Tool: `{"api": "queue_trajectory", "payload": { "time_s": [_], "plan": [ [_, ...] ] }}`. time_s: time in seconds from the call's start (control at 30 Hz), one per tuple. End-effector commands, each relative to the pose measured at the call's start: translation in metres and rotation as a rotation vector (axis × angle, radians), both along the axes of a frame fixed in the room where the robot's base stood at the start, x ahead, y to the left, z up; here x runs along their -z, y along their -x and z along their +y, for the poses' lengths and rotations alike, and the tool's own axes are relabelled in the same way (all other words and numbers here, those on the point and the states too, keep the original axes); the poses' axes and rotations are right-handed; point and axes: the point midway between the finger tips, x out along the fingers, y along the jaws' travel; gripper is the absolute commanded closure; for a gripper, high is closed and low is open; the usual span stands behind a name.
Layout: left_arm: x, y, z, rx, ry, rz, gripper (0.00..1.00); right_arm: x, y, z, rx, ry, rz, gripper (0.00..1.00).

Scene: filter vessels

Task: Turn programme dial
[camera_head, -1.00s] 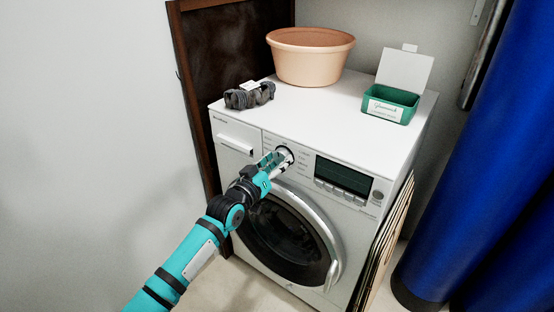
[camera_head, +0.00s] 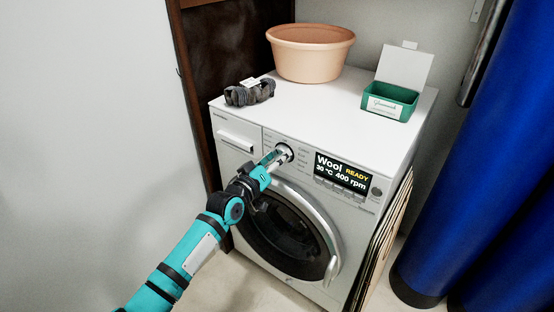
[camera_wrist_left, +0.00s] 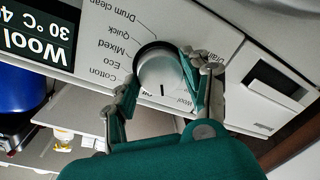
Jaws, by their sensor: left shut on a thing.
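The programme dial (camera_head: 285,152) is a round silver knob on the front panel of the white washing machine (camera_head: 330,128). My left gripper (camera_head: 277,157) is at the dial with its fingers shut on it. In the left wrist view, the dial (camera_wrist_left: 158,68) sits between the two fingers, and a dark mark shows on its face. Labels such as Cotton, Eco, Mixed, Quick, Drum clean, Drain and Wool surround it. The display (camera_head: 342,173) is lit and reads Wool, READY, 30 °C, 400 rpm. My right gripper is not in view.
On the machine top are a terracotta-coloured tub (camera_head: 310,55), a dark rolled bundle (camera_head: 249,93) and an open green box (camera_head: 391,98). The round door (camera_head: 285,230) is below the panel.

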Motion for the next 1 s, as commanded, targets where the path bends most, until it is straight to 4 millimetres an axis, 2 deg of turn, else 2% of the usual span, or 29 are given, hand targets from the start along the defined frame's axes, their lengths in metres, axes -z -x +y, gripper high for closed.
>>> {"api": "queue_trajectory", "payload": {
  "time_s": [0.03,0.2,0.23,0.5,0.63,0.77,1.0],
  "plan": [
    [0.001,0.0,0.0,-0.001,0.0,0.001,0.51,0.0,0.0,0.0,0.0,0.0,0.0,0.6],
    [0.001,0.0,0.0,-0.001,-0.001,0.0,0.29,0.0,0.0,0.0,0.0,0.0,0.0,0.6],
    [0.001,0.0,0.0,-0.001,-0.001,0.0,0.28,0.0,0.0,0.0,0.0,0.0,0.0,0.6],
    [0.0,0.001,0.001,0.0,-0.001,-0.001,0.28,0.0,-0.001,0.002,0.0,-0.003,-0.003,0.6],
    [0.001,0.009,0.005,0.001,-0.001,0.001,0.28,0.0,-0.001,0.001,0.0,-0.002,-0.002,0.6],
    [0.001,0.026,0.017,0.0,-0.002,0.002,0.28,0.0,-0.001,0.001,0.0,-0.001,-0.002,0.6],
    [-0.001,0.068,0.044,-0.001,-0.003,0.001,0.28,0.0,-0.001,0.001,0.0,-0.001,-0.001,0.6]
  ]
}}
